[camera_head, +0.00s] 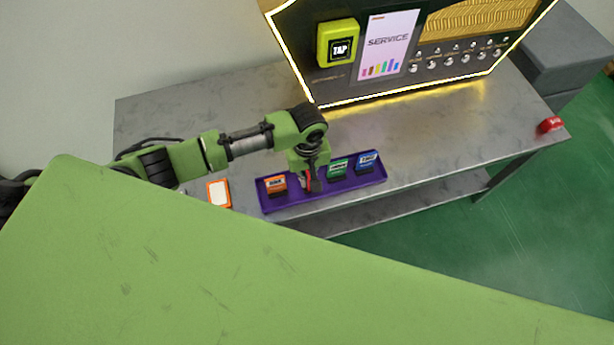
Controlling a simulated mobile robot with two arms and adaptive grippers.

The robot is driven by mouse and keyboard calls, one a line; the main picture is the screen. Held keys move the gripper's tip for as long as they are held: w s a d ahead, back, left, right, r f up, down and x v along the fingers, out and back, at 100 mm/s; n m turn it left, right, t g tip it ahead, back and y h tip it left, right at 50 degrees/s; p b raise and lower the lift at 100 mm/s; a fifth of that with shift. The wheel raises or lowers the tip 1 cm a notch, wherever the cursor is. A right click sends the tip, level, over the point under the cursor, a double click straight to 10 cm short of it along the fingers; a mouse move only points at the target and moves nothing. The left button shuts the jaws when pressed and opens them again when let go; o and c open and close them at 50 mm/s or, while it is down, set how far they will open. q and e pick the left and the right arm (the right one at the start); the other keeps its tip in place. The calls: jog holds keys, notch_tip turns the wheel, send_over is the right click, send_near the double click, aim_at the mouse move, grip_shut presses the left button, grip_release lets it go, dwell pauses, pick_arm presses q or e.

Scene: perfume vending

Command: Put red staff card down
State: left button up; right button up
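My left gripper (310,184) points down over the purple tray (290,204) on the grey table. A thin red strip, the red staff card (308,179), shows between its fingers, and the gripper looks shut on it. The card is upright and low, at the tray's middle, between the orange card (276,184) and the green card (337,169). Its lower edge is hard to see, so I cannot tell whether it touches the tray. The blue card (367,161) stands at the tray's right end. My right gripper is out of view.
An orange-rimmed white card or pad (219,194) lies left of the tray. A lit vending machine (400,80) with a yellow TAP reader (338,43) stands behind. A small red object (550,125) sits at the table's right end. The table (440,135) between is bare.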

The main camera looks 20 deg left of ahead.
pick_arm(q)
jog(key=o, duration=0.4)
jog(key=shift+o, duration=0.2)
notch_tip(320, 180, up, 12)
jog(key=shift+r+p, duration=0.2)
jog(key=shift+p, duration=0.2)
jog(key=shift+f, duration=0.1)
